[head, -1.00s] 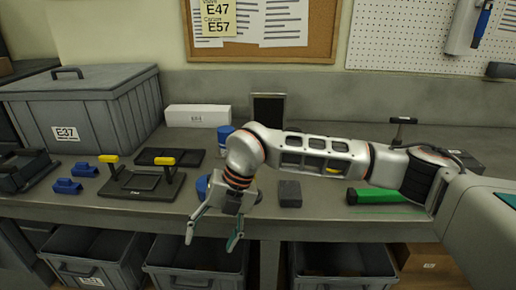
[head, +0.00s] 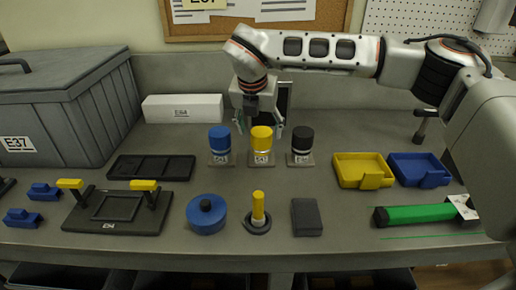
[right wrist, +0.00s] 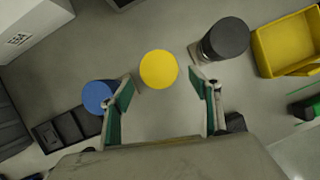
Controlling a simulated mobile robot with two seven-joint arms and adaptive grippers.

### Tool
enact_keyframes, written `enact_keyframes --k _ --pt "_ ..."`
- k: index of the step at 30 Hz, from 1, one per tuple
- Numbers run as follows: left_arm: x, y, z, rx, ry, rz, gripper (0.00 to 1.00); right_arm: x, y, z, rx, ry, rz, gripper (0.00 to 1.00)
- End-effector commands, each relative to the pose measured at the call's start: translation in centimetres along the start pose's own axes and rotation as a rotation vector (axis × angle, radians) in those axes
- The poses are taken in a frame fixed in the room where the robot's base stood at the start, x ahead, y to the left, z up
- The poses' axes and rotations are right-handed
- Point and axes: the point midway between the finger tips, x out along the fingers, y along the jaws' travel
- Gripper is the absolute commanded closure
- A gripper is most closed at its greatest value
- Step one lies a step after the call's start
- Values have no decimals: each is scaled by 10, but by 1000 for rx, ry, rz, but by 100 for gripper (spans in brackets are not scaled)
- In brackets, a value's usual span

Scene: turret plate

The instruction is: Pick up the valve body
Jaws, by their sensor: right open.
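Three capped cylinders stand upright in a row on small labelled bases: a blue one (head: 220,140), a yellow one (head: 262,143) and a black one (head: 302,141). No readable label tells me which thing is the valve body. My right gripper (head: 260,127) is open and points down at the yellow cylinder, one finger on each side of its top in the head view. In the right wrist view the yellow top (right wrist: 158,69) lies between and just beyond the open fingertips (right wrist: 161,82), with nothing held. My left gripper is not in view.
In front are a blue round part (head: 206,216), a yellow peg on a dark ring (head: 258,212) and a dark block (head: 306,217). A black handled plate (head: 118,226) is left. Yellow (head: 361,170) and blue (head: 419,169) trays and a green-handled tool (head: 420,214) are right.

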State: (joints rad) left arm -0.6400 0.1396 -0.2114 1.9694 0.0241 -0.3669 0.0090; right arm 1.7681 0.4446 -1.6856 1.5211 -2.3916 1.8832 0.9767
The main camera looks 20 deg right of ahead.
Motion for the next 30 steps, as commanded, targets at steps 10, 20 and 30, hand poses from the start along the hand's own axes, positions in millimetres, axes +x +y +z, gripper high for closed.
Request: enact_keyframes --k 10,20,30 --pt "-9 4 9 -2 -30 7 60 40 0 -1 -1 5 -2 38" --pt "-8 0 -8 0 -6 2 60 70 1 -1 -2 2 1 38" --pt "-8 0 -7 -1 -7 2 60 70 1 -1 -2 3 1 79"
